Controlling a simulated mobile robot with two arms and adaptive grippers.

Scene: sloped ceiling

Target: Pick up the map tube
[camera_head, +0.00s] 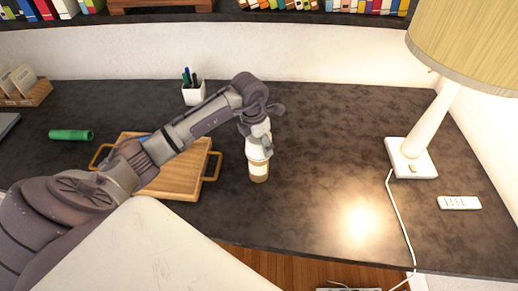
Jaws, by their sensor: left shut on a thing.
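My left gripper (258,139) reaches in from the left over the desk and points down. It is shut on the top of an upright white and tan cylinder (259,170). The cylinder's upper part is partly hidden by the fingers, and I cannot tell whether its base touches the desk. A green tube (70,135) lies on its side at the left of the desk, well apart from the gripper. I cannot tell for sure which of these two is the map tube. My right gripper is not in view.
A wooden tray (180,183) with handles lies partly under my left arm. A white pen cup (194,93) stands behind it. A lamp (411,158) with a trailing cord and a white remote (459,203) are at the right. The desk (325,140) between cylinder and lamp is clear.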

